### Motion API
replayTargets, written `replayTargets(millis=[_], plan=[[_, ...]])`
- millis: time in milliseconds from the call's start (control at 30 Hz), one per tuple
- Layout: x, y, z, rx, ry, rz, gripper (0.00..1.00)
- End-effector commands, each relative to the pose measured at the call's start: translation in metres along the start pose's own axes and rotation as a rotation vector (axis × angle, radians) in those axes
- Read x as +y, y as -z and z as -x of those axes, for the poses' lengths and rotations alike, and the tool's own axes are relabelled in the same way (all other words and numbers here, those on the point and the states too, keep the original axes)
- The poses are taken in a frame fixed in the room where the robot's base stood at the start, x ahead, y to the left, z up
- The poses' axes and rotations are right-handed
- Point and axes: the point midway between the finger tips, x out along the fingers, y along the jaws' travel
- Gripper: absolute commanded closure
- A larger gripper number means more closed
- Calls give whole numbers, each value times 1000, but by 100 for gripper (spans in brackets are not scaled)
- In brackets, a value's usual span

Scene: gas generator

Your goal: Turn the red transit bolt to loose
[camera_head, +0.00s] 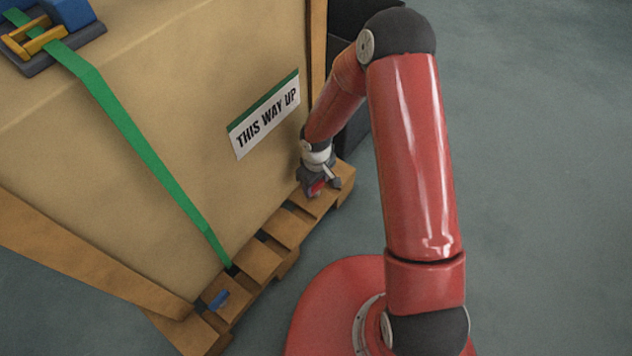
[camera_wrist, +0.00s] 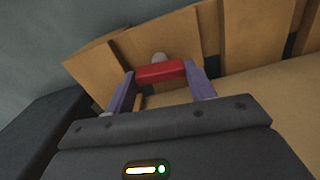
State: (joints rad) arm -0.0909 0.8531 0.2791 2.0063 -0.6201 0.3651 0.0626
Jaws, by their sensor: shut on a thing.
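The red transit bolt (camera_wrist: 160,72) shows in the wrist view as a red bar, with a small grey rounded end just beyond it. My gripper (camera_wrist: 161,76) has a purple finger at each end of the bar and is shut on it. In the head view my gripper (camera_head: 318,185) is low at the right corner of the crate, over the pallet, with a bit of red bolt (camera_head: 317,187) showing at it. The bolt's lower part and any loose marking are hidden or too small to read.
The tan crate (camera_head: 190,110) with a "THIS WAY UP" label (camera_head: 264,115) stands close beside my gripper on the wooden pallet (camera_head: 258,262). A green strap (camera_head: 140,145) crosses it. A blue piece (camera_head: 219,299) sits on the pallet's near end. The floor at right is clear.

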Motion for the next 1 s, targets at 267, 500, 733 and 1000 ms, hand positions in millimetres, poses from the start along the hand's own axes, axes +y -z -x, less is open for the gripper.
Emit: replayTargets(millis=[267,500,733,1000], plan=[[0,0,0,0,0,124,68],[0,0,0,0,0,123,38],[0,0,0,0,0,122,24],[0,0,11,2,-1,120,24]])
